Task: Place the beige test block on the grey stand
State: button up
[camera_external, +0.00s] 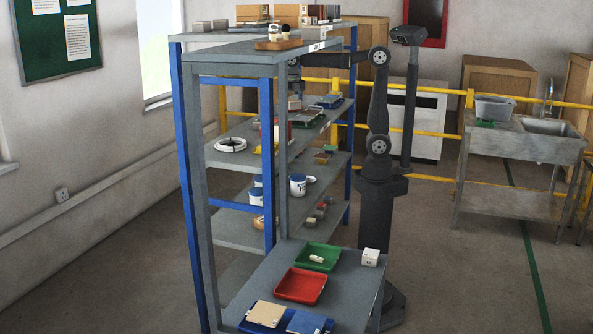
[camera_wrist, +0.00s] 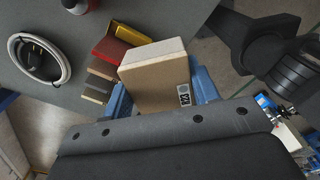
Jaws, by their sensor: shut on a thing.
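In the wrist view the beige test block (camera_wrist: 157,84), with a pale top strip and a small printed label, sits between the two blue fingers of my gripper (camera_wrist: 161,92). The fingers touch its left and right sides. In the external view my gripper (camera_external: 295,88) hangs at the shelf unit's upper level, largely hidden by a grey upright. A small pale block (camera_external: 294,103) shows just below it, probably the held one. I cannot tell which thing is the grey stand in either view.
Shelves hold a white ring (camera_external: 231,145) and white-blue tins (camera_external: 298,185). The ring shows in the wrist view (camera_wrist: 39,60), beside red, yellow and grey blocks (camera_wrist: 108,55). The front table has a green tray (camera_external: 318,256), a red tray (camera_external: 300,285) and a white block (camera_external: 370,257). Shelf uprights crowd my arm.

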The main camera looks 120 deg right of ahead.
jog(key=w+a+f+n, duration=0.2)
jog(key=w+a, duration=0.4)
jog(key=a, duration=0.6)
jog(key=w+a+f+n, duration=0.15)
jog(key=w+a, duration=0.45)
jog(key=a, duration=0.7)
jog(key=n, duration=1.5)
send_over(365, 276)
jog(key=shift+m, duration=0.25)
notch_tip(365, 276, down, 38)
jog(key=shift+r, duration=0.15)
jog(key=shift+f, duration=2)
